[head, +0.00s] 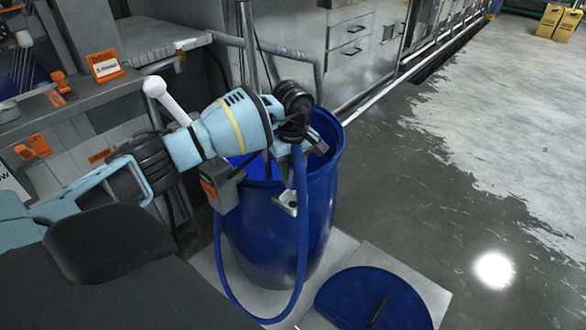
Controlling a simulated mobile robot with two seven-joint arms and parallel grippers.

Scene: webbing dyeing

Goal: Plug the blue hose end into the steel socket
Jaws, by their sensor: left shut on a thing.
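The blue hose (304,235) hangs in a long loop in front of the blue drum (270,240). Its upper end rises to my left gripper (298,152), which is shut on it above the drum's near rim. The hose tip is hidden by the gripper. A small pale metal fitting with a dark opening (287,203), perhaps the steel socket, shows just below the gripper at the drum's front; I cannot tell for sure. A grey box with an orange label (220,188) is at the rim, left of it. My right gripper is out of view.
A round blue lid (372,300) lies on a pale floor plate right of the drum. A cluttered workbench (75,100) stands at the left, grey metal cabinets (350,50) behind. A pipe rises behind the drum.

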